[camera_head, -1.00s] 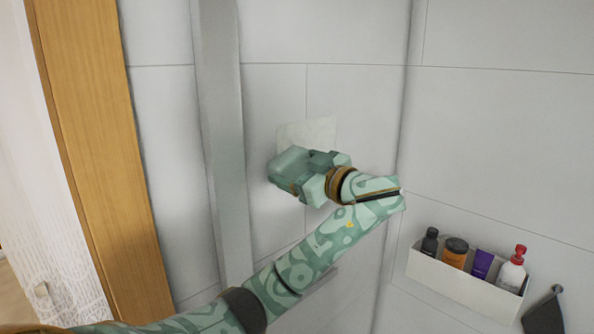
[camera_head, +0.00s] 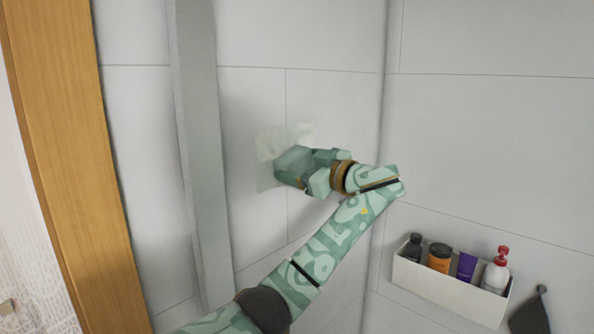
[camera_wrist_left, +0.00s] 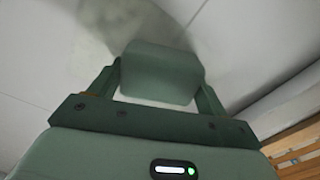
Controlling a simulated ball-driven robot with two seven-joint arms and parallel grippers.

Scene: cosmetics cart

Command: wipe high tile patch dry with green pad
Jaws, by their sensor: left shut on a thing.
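The high tile patch (camera_head: 285,138) is a pale, slightly off-white area on the back wall, across a vertical tile seam. Its lower right part is hidden behind my left gripper (camera_head: 308,172). That gripper is shut on the green pad (camera_head: 291,163), which overlaps the patch in the head view. In the left wrist view the pad (camera_wrist_left: 160,72) is a rounded green block between the two fingers, close to the tiles. I cannot tell for certain whether it touches the wall. My right gripper is not in view.
A white caddy (camera_head: 440,290) on the right wall holds a dark bottle (camera_head: 413,247), an orange jar (camera_head: 439,257), a purple tube (camera_head: 466,267) and a red-topped bottle (camera_head: 496,272). A dark grey cloth (camera_head: 531,314) hangs beside it. A grey vertical post (camera_head: 200,150) stands left of the patch.

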